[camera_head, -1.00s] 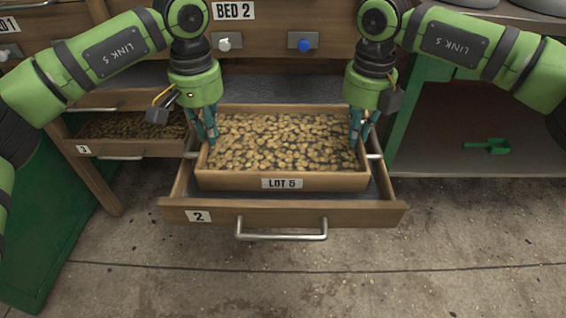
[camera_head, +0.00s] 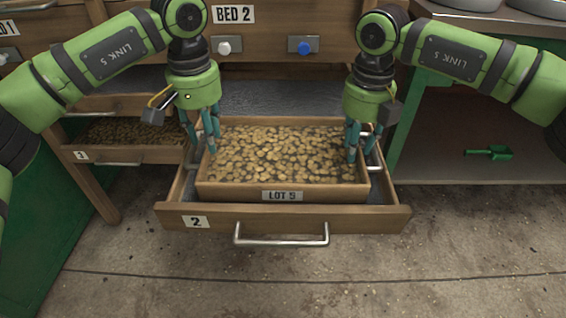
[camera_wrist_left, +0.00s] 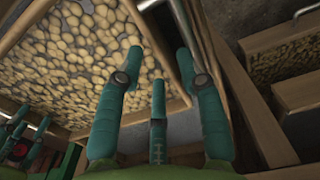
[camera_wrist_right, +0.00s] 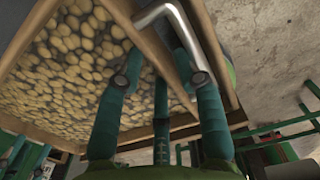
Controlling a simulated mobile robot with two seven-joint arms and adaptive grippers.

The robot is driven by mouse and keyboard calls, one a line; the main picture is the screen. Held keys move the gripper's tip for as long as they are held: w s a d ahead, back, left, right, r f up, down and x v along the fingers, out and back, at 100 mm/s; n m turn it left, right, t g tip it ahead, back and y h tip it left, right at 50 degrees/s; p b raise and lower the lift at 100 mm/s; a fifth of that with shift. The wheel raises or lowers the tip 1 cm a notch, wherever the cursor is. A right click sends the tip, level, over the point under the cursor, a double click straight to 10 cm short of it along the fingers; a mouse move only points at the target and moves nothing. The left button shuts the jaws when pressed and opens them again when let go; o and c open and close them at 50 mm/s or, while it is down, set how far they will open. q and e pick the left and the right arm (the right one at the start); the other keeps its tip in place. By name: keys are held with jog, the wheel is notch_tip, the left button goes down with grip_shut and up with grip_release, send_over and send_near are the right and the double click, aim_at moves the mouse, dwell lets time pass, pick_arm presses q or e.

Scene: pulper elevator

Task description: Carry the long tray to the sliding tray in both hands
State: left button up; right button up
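The long tray (camera_head: 231,190), a wooden box labelled LOT 5 and full of pale beans, sits level inside the sliding tray (camera_head: 280,217), the pulled-out drawer marked 2. My left gripper (camera_head: 202,148) is at the long tray's left end, fingers spread around its metal handle. My right gripper (camera_head: 360,150) is likewise at the right end. In the left wrist view, the left fingers (camera_wrist_left: 158,75) are apart beside the tray's rim. Whether any finger touches is unclear.
A lower drawer marked 3 (camera_head: 85,155) holds more beans at the left. A green scoop (camera_head: 488,153) lies on the shelf at the right. A cabinet face with a white knob (camera_head: 224,47) and a blue knob (camera_head: 304,46) stands behind. The floor in front is clear.

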pick_arm(q)
notch_tip(320, 180, up, 6)
jog(key=shift+f, duration=0.2)
jog(key=shift+r, duration=0.15)
pick_arm(e)
jog(key=shift+r, duration=0.2)
notch_tip(320, 180, up, 12)
jog(key=shift+f, duration=0.15)
dwell(0.3)
